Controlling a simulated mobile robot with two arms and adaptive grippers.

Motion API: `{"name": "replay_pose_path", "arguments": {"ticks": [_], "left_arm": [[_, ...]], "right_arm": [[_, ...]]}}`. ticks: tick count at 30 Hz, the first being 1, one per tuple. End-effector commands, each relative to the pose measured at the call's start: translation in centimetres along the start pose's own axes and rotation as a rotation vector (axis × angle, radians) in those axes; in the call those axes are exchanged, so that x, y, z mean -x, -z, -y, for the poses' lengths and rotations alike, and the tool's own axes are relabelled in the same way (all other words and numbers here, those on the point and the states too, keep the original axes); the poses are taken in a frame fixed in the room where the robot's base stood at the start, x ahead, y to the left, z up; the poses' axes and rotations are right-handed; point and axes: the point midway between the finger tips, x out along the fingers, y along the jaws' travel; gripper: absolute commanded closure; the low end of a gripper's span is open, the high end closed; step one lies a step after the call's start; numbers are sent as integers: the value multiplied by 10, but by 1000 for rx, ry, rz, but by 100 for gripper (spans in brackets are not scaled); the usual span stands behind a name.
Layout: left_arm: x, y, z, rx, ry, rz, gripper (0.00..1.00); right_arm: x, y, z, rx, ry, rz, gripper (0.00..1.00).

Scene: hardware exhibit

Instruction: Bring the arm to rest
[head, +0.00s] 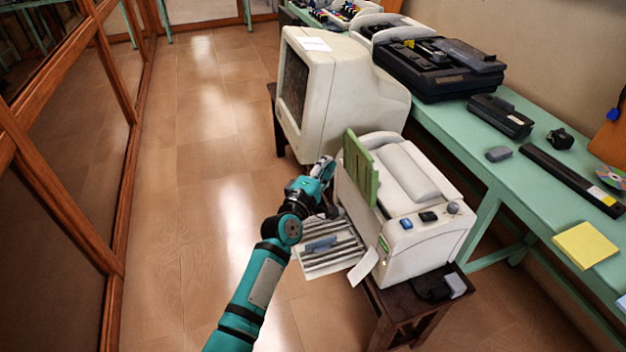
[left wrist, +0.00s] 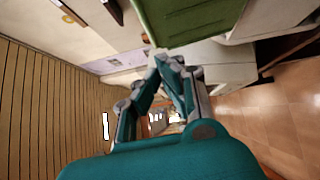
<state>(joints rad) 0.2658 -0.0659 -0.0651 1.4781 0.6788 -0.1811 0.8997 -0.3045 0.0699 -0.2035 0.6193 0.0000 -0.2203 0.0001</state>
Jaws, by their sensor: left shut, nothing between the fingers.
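My left arm reaches up from the bottom of the head view, bent at a teal and black joint. My left gripper (head: 326,168) is at its far end, beside the green panel (head: 360,170) of a white printer (head: 428,245) and in front of the big monitor. In the left wrist view the fingers (left wrist: 172,62) come together at their tips with nothing between them. The green panel (left wrist: 190,18) is close by the fingertips there; I cannot tell whether they touch it. My right gripper is in neither view.
A bulky cream monitor (head: 345,95) stands behind the gripper. A ribbed tray (head: 330,245) juts from the printer beside my forearm. A green table (head: 490,165) with electronics runs along the right wall. The tiled floor (head: 205,170) to the left is clear up to wood-framed panels (head: 75,215).

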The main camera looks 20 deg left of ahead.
Motion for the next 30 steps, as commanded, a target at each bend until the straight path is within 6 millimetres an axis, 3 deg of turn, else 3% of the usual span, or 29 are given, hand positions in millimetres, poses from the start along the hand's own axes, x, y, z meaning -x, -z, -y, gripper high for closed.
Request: {"name": "replay_pose_path", "arguments": {"ticks": [3,9,16,19,23,26,30], "left_arm": [[23,1,2,0,2,-2,100],[49,1,2,-1,1,-2,100],[56,1,2,-4,2,-1,100],[58,0,20,-31,37,0,100],[70,-2,84,-141,160,12,100],[93,-4,155,-274,299,43,100],[142,-7,251,-469,491,121,100]], "right_arm": [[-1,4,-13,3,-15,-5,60],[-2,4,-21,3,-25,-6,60],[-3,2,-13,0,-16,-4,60],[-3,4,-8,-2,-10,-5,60],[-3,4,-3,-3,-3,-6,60],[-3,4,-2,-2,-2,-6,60],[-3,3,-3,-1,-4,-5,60]]}}
